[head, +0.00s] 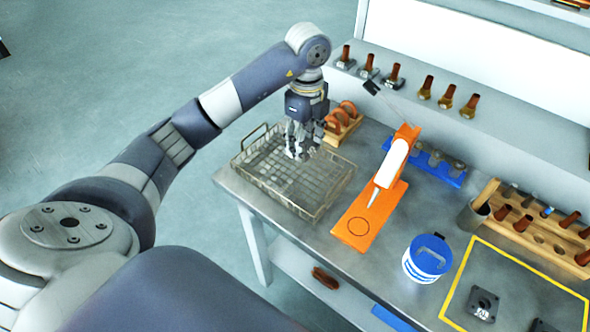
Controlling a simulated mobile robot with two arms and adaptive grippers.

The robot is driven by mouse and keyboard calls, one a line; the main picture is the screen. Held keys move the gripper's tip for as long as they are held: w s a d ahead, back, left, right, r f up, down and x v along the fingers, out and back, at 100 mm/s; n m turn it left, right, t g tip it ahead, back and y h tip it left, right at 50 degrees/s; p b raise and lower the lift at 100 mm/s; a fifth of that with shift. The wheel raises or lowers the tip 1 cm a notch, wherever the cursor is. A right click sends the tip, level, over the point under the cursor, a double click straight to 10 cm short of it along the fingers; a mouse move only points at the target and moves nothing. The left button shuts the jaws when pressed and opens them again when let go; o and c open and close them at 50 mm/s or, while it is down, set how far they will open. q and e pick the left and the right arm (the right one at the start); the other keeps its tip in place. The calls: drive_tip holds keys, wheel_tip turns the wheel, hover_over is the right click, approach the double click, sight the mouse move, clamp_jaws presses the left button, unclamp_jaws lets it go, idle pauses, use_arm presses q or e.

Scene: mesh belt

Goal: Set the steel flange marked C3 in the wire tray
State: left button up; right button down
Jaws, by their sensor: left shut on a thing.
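My left gripper (297,150) points down over the wire tray (325,207), inside its rim near the far right side. It is shut on a small grey metal piece that looks like a steel flange. The fingers hide most of it, and I cannot read a mark on it or tell whether it touches the tray floor. The tray is a mesh basket with a raised handle at its left end, on the table's left end. Another dark steel flange (482,303) lies inside the yellow outline; its white mark is too small to read surely. My right gripper is not in view.
An orange stand (378,220) with a white pointed tool stands right of the tray. A wooden rack with brown rings (345,118) is behind it. A blue-lidded tub (428,258), a blue holder (440,172) and a wooden peg rack (540,235) are further right.

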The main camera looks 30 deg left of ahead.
use_arm(q)
drive_tip(key=p, duration=0.1)
hover_over(303, 177)
wheel_tip(303, 177, down, 6)
drive_tip(key=shift+d+r, duration=0.1)
drive_tip(key=shift+r, duration=0.15)
wheel_tip(303, 177, down, 4)
drive_tip(key=shift+r+p, duration=0.1)
drive_tip(key=shift+p, duration=0.6)
drive_tip(key=shift+f, duration=0.25)
drive_tip(key=shift+f, duration=0.15)
drive_tip(key=o, duration=1.3)
